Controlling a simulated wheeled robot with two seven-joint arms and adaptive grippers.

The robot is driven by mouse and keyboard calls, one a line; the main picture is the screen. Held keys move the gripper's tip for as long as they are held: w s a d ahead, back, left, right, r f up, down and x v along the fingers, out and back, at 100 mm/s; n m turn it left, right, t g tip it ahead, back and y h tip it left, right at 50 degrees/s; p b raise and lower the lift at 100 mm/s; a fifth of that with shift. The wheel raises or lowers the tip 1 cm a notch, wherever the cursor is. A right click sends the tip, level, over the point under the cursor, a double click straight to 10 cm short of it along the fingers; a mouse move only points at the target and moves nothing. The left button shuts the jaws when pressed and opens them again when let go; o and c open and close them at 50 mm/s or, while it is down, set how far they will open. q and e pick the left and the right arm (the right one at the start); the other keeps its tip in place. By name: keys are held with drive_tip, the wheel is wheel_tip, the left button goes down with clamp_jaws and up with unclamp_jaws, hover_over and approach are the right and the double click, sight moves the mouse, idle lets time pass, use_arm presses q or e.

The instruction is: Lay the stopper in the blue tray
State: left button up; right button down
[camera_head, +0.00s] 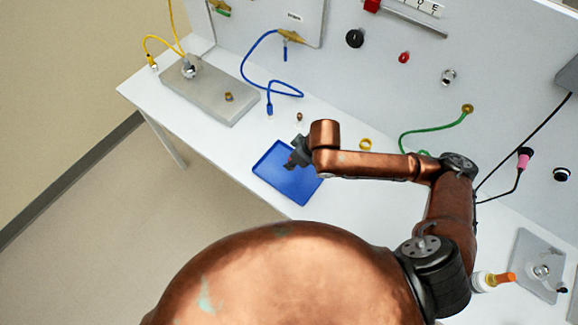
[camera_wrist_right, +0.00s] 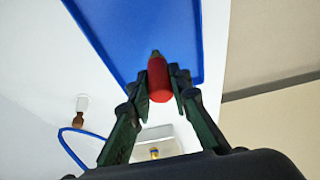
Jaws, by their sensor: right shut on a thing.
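The stopper (camera_wrist_right: 159,84) is a red, rounded piece with a small dark tip, seen in the right wrist view. My right gripper (camera_wrist_right: 161,78) is shut on it, one finger on each side. The blue tray (camera_head: 272,184) lies on the white bench near its front edge, and it also shows in the right wrist view (camera_wrist_right: 125,35). In the head view my right gripper (camera_head: 291,162) is over the tray's right part and hides some of it. The height of the stopper above the tray is hard to tell. My left gripper is not in view.
A grey plate (camera_head: 205,100) with fittings lies behind and left of the tray. A blue hose (camera_head: 269,88), a small brown-topped piece (camera_head: 299,117) and a yellow ring (camera_head: 365,144) are nearby. A green hose (camera_head: 431,130) hangs from the upright panel (camera_head: 430,70).

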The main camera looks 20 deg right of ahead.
drive_tip(key=shift+w+a+f, duration=0.15)
drive_tip(key=shift+w+f, duration=0.85)
drive_tip(key=shift+f, duration=1.7)
drive_tip(key=shift+f, duration=0.15)
drive_tip(key=c, duration=1.8)
unclamp_jaws()
drive_tip(key=p+v, duration=0.1)
drive_tip(key=v, duration=1.1)
drive_tip(key=shift+s, duration=0.1)
